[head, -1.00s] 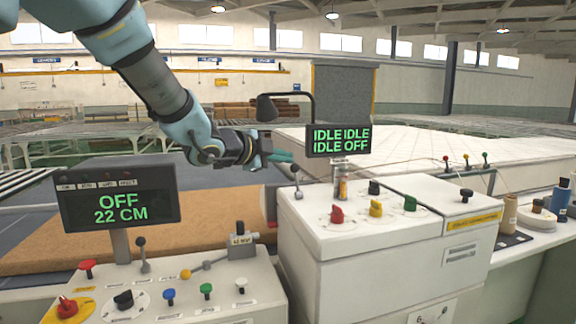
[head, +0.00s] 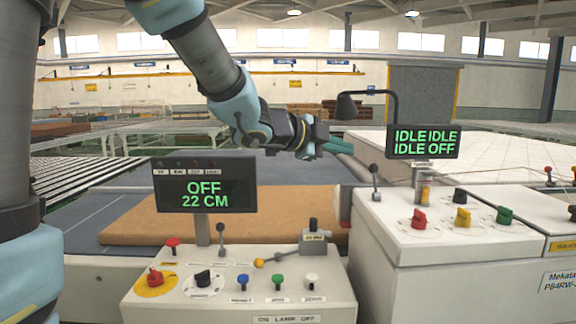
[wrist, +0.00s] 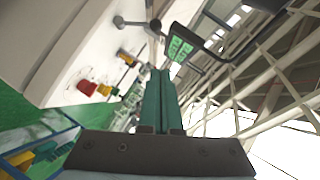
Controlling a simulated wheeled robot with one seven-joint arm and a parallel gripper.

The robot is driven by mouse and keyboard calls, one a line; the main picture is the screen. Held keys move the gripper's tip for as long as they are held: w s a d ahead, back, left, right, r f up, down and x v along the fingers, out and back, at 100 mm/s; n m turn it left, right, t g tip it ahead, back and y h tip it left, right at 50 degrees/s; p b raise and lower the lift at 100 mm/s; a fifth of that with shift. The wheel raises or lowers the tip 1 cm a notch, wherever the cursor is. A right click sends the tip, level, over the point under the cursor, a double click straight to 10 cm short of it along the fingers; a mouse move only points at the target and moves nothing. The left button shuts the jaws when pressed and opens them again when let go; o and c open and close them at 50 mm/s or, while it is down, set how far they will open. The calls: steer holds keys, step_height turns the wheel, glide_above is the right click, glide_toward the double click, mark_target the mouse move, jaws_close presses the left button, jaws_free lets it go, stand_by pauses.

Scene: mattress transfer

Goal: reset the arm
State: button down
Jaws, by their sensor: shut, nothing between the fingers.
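My gripper (head: 338,146) is at the end of my arm, raised above the control consoles in the head view. Its green fingers are shut together with nothing between them. The fingers also show in the wrist view (wrist: 158,95), side by side and touching.
The left console (head: 240,300) has a display (head: 203,184) reading "OFF 22 CM". The right console (head: 400,240) has knobs, a lever (head: 375,180) and a display (head: 423,141) reading "IDLE IDLE IDLE OFF". A brown mattress slab (head: 140,222) lies behind.

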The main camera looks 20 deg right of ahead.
steer(key=w+a+f+n+t+y, duration=0.25)
steer(key=w+a+f+n, duration=0.2)
steer(key=a, duration=0.35)
steer(key=w+a+f+n+t+y, duration=0.1)
steer(key=w+a+f+n+y, duration=0.3)
steer(key=a+n, duration=0.3)
steer(key=w+a+f+n+t+y, duration=0.25)
steer(key=w+a+f+n, duration=0.2)
steer(key=a, duration=0.55)
steer(key=s+a+f+n+g+y, duration=0.2)
steer(key=s+a+f+n, duration=0.3)
steer(key=a, duration=0.4)
steer(key=s+a+f+n+g+y, duration=0.3)
steer(key=s+a+f+n+g, duration=0.2)
steer(key=s+a+f+n, duration=0.1)
steer(key=s+a+n, duration=0.1)
steer(key=s+a, duration=0.1)
steer(key=s, duration=0.1)
steer(key=shift+s+a, duration=0.3)
steer(key=shift+a, duration=0.1)
steer(key=c, duration=1.6)
jaws_free()
